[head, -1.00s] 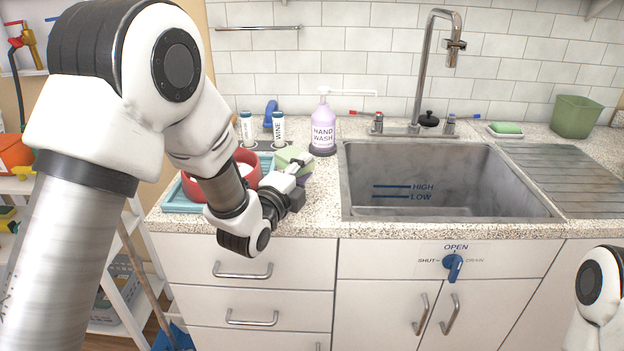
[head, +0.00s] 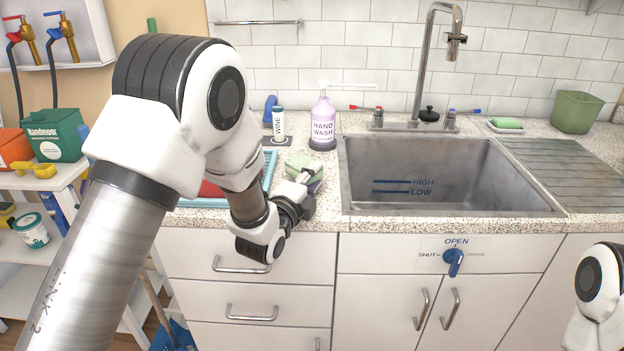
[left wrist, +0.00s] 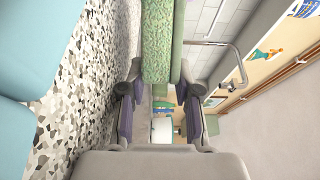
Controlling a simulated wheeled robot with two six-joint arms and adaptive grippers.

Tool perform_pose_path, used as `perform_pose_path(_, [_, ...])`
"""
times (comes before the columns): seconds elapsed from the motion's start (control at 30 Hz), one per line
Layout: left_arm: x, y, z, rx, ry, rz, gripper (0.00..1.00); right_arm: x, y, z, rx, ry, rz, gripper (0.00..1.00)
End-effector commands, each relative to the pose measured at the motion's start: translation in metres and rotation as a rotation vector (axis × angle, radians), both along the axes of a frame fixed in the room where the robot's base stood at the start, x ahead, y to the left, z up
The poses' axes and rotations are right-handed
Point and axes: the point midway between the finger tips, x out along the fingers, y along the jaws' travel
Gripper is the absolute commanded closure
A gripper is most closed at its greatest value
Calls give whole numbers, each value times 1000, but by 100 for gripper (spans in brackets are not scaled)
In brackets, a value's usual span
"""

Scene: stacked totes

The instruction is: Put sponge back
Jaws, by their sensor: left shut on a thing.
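The sponge (head: 301,162) is a light green block in the head view, just left of the sink and low over the counter's front part. My right gripper is out of the picture; only a part of my right arm shows at the lower right.
The sink (head: 450,209) lies right of the sponge. A hand wash bottle (head: 323,122) stands behind. A blue tray (head: 200,203) with a red pot (head: 211,189) is mostly behind my left arm. A white dish (head: 504,130) with a green block (head: 507,122) sits behind the sink at right.

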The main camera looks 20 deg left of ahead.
Motion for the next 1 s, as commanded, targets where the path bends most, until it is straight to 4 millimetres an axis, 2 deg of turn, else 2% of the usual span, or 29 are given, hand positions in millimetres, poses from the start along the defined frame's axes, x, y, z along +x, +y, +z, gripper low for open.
perform_pose_path(0.1, [-1,0,-5,-4,11,1,81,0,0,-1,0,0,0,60])
perform_pose_path(0.13, [-1,0,-5,-5,12,1,58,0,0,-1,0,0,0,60])
perform_pose_path(0.43, [-2,0,-6,-6,18,1,58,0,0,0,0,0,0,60])
perform_pose_path(0.57, [-2,0,9,-6,19,1,58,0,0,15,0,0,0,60])
perform_pose_path(0.63, [-14,2,3,-5,20,1,58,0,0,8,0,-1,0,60])
perform_pose_path(0.9, [-86,10,5,-3,13,1,58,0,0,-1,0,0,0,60])
perform_pose_path(1.0, [-106,13,6,-4,12,1,58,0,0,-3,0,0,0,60])
